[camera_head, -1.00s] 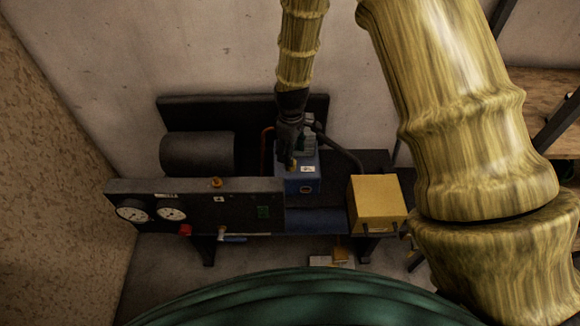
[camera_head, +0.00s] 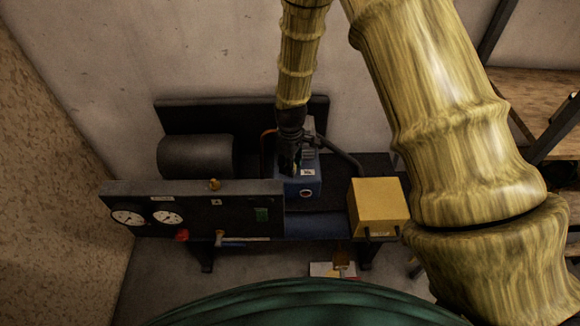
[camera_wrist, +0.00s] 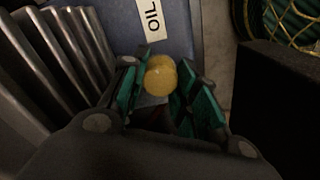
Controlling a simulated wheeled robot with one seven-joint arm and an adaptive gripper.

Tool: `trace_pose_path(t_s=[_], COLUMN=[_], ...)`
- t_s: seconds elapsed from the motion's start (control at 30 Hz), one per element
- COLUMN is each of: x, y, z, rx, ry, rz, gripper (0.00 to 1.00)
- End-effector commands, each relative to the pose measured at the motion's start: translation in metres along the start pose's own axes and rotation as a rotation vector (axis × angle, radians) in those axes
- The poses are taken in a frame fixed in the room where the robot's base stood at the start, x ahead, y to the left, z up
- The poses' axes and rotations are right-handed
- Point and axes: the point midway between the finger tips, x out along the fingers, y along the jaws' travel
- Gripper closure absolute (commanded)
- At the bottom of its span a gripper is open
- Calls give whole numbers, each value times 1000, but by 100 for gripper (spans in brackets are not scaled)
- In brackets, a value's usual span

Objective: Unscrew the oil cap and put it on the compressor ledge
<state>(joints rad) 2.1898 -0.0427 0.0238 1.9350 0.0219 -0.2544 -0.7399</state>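The oil cap (camera_wrist: 160,78) is a small, round yellow piece in the wrist view, just below the white OIL label (camera_wrist: 151,18). My gripper (camera_wrist: 163,88) has its green-padded fingers close in on both sides of the cap and appears shut on it. I cannot tell whether the cap is still seated. In the head view my gripper (camera_head: 289,170) points down at the blue pump block (camera_head: 305,188) of the compressor and hides the cap. The compressor's dark front panel (camera_head: 235,205) has a flat top edge.
A dark cylinder (camera_head: 195,156) lies left of the pump. A yellow box (camera_head: 378,206) stands to its right, with a black hose (camera_head: 345,160) between. Gauges (camera_head: 168,217), a red knob (camera_head: 182,235) and a brass knob (camera_head: 214,184) are on the front panel. Metal fins (camera_wrist: 50,50) are close left of my fingers.

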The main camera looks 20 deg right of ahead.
Motion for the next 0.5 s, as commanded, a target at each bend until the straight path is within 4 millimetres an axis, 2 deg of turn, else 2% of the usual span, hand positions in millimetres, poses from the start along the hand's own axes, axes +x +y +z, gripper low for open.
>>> trace_pose_path(t_s=[0.03,0.1,0.13,0.17,0.27,0.37,0.5], x=[0,0,0,0,0,-1,-3], y=[0,0,0,0,0,0,0], z=[0,0,0,0,0,0,0], rx=[0,0,0,0,0,-12,-138], ry=[0,0,0,0,0,0,1], rz=[0,0,0,0,0,0,-1], gripper=[86,98,100,77,96,97,97])
